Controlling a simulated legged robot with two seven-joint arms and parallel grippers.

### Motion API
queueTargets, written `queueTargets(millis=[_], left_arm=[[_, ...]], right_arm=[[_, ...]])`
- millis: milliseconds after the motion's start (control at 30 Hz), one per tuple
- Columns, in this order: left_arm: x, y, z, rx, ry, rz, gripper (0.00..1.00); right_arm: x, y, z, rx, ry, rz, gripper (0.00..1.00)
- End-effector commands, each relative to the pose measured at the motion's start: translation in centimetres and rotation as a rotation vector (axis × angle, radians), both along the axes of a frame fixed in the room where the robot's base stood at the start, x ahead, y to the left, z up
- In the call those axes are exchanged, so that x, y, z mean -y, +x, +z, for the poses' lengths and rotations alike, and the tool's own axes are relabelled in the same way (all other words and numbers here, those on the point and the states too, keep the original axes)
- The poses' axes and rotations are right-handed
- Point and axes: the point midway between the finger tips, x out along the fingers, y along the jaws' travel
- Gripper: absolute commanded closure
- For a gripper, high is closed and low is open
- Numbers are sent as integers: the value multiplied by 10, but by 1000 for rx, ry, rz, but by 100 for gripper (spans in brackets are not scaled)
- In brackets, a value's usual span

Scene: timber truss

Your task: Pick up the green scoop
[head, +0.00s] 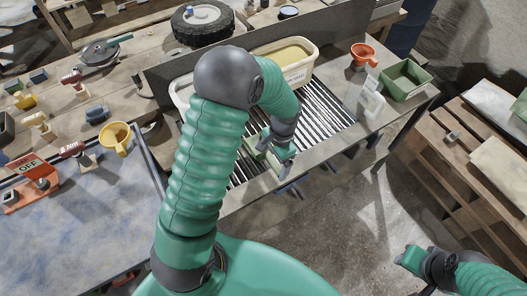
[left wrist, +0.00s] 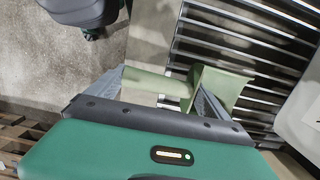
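The green scoop (head: 260,152) lies on the slatted metal rack, partly hidden by my left gripper in the head view. In the left wrist view the pale green scoop (left wrist: 218,84) shows its square-sided body at the right and its handle running to the left. My left gripper (head: 279,157) is low over the rack at the scoop. In the left wrist view the fingers of this gripper (left wrist: 155,88) are wide apart, with the handle showing across the gap. I cannot tell whether they touch it. My right gripper (head: 408,258) is at the lower right, away from the rack; its opening is unclear.
A cream tub (head: 300,71) of yellow material stands behind the rack (head: 325,112). An orange funnel (head: 362,55), a green tray (head: 405,79) and a whitish translucent container (head: 372,100) are to the right.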

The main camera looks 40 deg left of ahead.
Motion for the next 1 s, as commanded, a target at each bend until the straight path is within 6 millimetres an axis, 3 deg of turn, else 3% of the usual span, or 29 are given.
queueTargets(millis=[33, 300, 667, 900, 1000], left_arm=[[1, 0, 0, 0, 1, -1, 30], [1, 1, 0, -1, 0, -1, 65], [0, 1, 6, 1, 0, -1, 67], [1, 1, 36, 4, 2, 0, 67], [17, -11, 37, -1, 1, -6, 67]], right_arm=[[0, 0, 0, 0, 0, 0, 64], [0, 0, 0, 0, 0, -1, 64], [0, 0, 0, 0, 0, -1, 64], [0, 0, 1, 0, 0, -1, 64], [0, 0, -2, 0, 0, -1, 64]])
